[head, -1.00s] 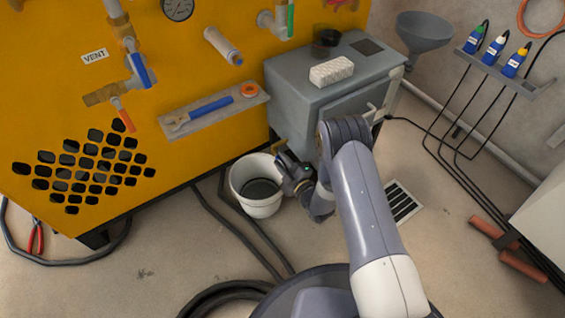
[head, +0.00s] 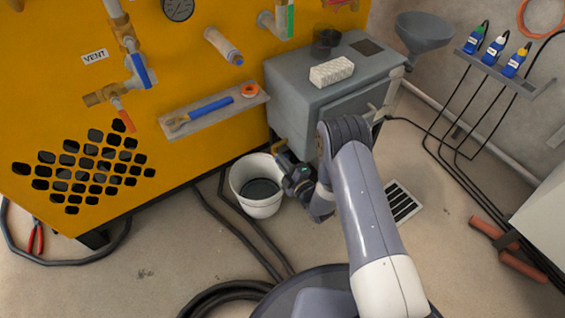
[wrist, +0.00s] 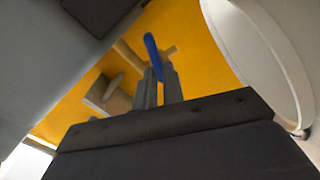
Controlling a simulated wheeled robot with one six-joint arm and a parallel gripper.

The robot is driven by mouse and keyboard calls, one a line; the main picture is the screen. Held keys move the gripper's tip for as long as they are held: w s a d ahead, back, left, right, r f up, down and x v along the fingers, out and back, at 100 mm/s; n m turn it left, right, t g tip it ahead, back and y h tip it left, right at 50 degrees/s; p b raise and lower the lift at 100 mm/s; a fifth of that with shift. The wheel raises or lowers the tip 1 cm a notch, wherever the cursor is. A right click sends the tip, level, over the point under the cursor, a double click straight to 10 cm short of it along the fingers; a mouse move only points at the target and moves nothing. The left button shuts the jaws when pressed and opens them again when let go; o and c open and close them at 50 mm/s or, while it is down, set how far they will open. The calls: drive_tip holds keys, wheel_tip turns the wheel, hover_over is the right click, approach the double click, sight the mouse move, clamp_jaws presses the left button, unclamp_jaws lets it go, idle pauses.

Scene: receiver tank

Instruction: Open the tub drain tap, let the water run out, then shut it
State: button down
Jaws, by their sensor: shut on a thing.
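The tub is the grey box (head: 300,108) beside the yellow machine. Its drain tap shows in the wrist view as a brass body (wrist: 126,52) with a blue lever (wrist: 152,48). In the head view only a brass bit of the tap (head: 278,147) shows low on the tub's side. My gripper (wrist: 159,72) is shut on the blue lever, one finger on each side. In the head view my gripper (head: 283,160) is beside the white bucket (head: 259,208), which holds dark liquid (head: 260,188). I cannot see any water stream or the tub's level.
A white sponge-like block (head: 331,72) and a dark cup (head: 325,42) stand on the tub. A shelf (head: 214,110) with a blue-handled tool juts from the yellow machine (head: 190,65). Black hoses (head: 228,215) lie on the floor near the bucket. A floor grate (head: 403,203) lies right of my arm.

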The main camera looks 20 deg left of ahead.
drive_tip(key=shift+n, duration=2.1)
drive_tip(key=shift+f, duration=0.1)
drive_tip(key=c, duration=1.5)
unclamp_jaws()
drive_tip(key=p+v, duration=0.3)
drive_tip(key=v, duration=0.7)
drive_tip(key=shift+s+d+p, duration=0.25)
drive_tip(key=shift+s+p, duration=0.05)
drive_tip(key=shift+s, duration=0.05)
